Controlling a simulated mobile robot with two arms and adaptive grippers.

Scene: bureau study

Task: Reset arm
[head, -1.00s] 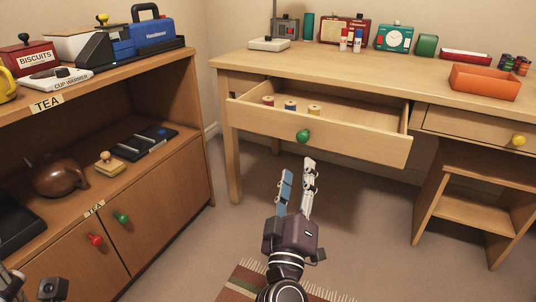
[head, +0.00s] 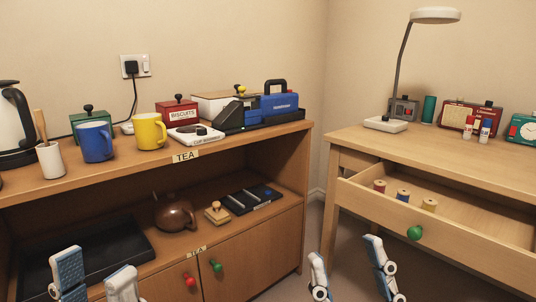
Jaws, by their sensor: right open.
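My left gripper (head: 95,272) shows at the bottom left, its two pale blue and white fingers apart with nothing seen between them. It is in front of the lower shelf with the black tray (head: 100,252). My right gripper (head: 348,262) shows at the bottom, right of centre, its fingers spread and empty. The wrists and arms behind both grippers are cut off by the lower picture edge.
The drawer with a green knob (head: 414,233) juts from the desk (head: 440,152) and holds three thread spools. The cabinet top carries mugs, a kettle (head: 14,125) and a biscuits box (head: 177,110). A brown teapot (head: 174,214) stands on the lower shelf. A lamp (head: 385,124) stands on the desk.

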